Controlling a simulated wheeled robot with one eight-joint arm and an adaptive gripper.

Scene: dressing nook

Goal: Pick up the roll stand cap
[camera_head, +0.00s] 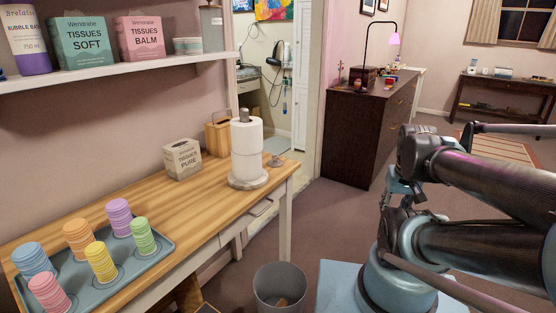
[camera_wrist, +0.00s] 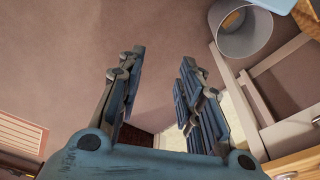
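A paper roll stand (camera_head: 248,181) with a white roll on it stands upright near the right end of the wooden table. A dark grey knob-like cap (camera_head: 244,115) shows at its top, above the roll. My gripper (camera_wrist: 162,60) is open and empty in the wrist view, its two blue-grey fingers apart above the floor. The stand and its cap are not in the wrist view. In the camera_head view my arm is at the right, well away from the stand.
The wooden table (camera_head: 190,209) also holds a tissue box (camera_head: 182,159), a wooden holder (camera_head: 217,136), a small grey item (camera_head: 276,161) right of the stand, and a tray (camera_head: 129,272) of coloured stacks. A grey bin (camera_head: 280,288) stands in front. A shelf (camera_head: 120,72) overhangs the left.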

